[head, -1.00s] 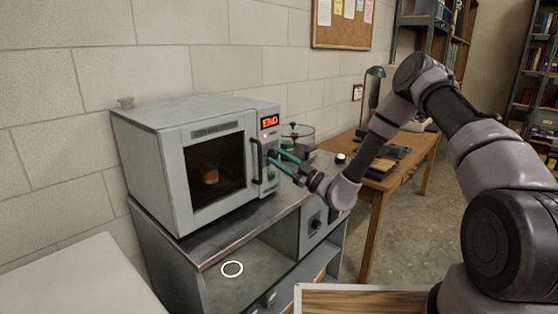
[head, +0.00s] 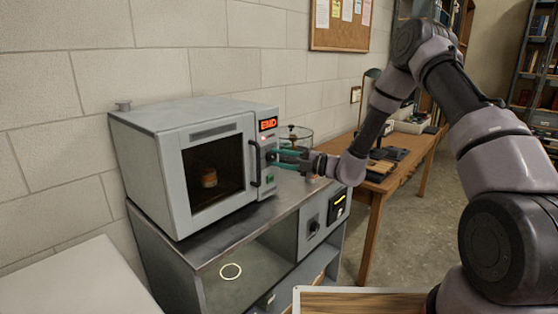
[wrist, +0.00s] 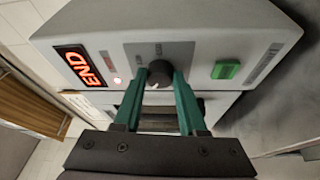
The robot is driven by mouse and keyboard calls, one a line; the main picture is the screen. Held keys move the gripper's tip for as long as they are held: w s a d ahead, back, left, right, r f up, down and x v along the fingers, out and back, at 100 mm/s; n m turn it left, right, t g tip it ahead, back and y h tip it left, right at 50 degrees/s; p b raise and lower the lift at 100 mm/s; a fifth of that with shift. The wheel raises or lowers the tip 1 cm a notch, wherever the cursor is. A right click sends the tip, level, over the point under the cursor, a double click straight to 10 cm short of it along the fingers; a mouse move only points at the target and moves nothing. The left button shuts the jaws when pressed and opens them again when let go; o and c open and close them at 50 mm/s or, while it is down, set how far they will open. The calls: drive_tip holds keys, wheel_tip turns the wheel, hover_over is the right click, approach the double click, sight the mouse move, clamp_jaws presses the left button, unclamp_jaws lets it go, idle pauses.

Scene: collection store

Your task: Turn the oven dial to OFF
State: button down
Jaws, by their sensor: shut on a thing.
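The grey oven (head: 205,115) stands on a metal-topped cabinet, with its door shut and a small amber-coloured item (head: 209,178) behind the window. Its red display (head: 268,124) reads END, with a small red light below it. The dark round dial (wrist: 160,72) is on the panel between the display and the green button (wrist: 226,70). My gripper (wrist: 160,78) has its teal fingers on either side of the dial, shut on it. In the head view my gripper (head: 276,158) reaches the panel from the right and largely hides the dial.
The black door handle (head: 254,164) stands out just left of my fingers. A glass vessel (head: 296,136) is behind them. A wooden desk (head: 378,184) stands to the right.

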drive_tip(key=n, duration=0.2)
drive_tip(key=n+h, duration=0.1)
drive_tip(key=n, duration=0.1)
drive_tip(key=shift+r+g+h, duration=0.2)
drive_tip(key=shift+g+h, duration=0.1)
drive_tip(key=shift+s+n+h, duration=0.1)
drive_tip(key=shift+n+h, duration=0.5)
drive_tip(key=shift+n, duration=0.6)
drive_tip(key=shift+c, duration=2.3)
unclamp_jaws()
drive_tip(key=shift+r, duration=0.1)
drive_tip(key=v, duration=1)
drive_tip(key=shift+s+d, duration=0.2)
drive_tip(key=shift+d, duration=0.1)
